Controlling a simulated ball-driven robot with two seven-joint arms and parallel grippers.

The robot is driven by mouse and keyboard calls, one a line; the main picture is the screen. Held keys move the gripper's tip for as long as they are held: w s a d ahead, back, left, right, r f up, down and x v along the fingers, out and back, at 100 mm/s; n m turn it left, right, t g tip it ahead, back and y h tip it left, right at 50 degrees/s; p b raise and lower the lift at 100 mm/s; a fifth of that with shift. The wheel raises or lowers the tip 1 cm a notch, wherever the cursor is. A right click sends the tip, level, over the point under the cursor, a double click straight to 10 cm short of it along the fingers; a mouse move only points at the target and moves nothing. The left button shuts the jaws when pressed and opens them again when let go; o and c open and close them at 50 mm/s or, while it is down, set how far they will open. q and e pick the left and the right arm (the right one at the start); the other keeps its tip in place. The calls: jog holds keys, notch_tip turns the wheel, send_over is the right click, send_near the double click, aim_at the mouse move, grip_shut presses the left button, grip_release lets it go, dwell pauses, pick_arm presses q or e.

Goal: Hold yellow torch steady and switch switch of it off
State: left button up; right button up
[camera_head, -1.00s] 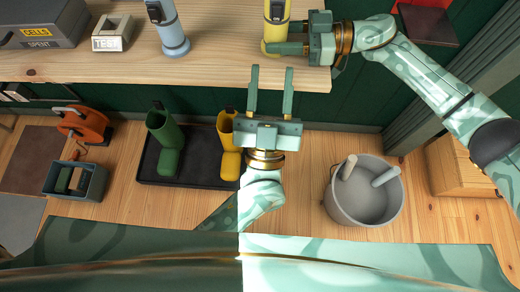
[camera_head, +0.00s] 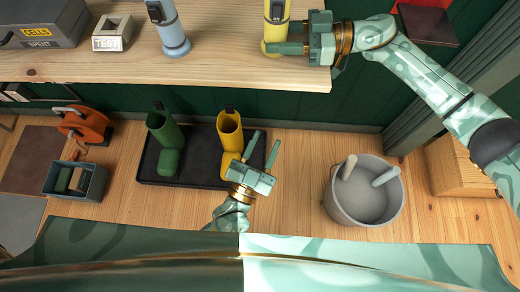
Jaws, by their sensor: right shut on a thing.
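The yellow torch (camera_head: 277,22) stands on the wooden bench at the top of the head view; its upper end is cut off by the frame edge. A dark patch shows on its side near the top. My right gripper (camera_head: 290,46) is shut on the torch near its base, coming from the right. My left gripper (camera_head: 262,150) is open and empty, low in front of the bench and well below the torch, above the floor beside the yellow boot.
A blue-grey torch (camera_head: 168,28) stands left on the bench (camera_head: 110,66), with a TEST block (camera_head: 113,33) and a CELLS/SPENT box (camera_head: 40,22). Below are a green boot (camera_head: 165,140), a yellow boot (camera_head: 229,135), a grey bucket (camera_head: 362,205) and an orange reel (camera_head: 85,125).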

jog(key=shift+r, duration=0.1)
pick_arm(q)
jog(key=f, duration=0.1)
jog(key=a+f+g, duration=0.1)
jog(key=f, duration=0.1)
jog(key=shift+s+f, duration=0.2)
jog(key=shift+f, duration=0.05)
pick_arm(e)
jog(key=o, duration=0.8)
jog(key=shift+o, duration=0.2)
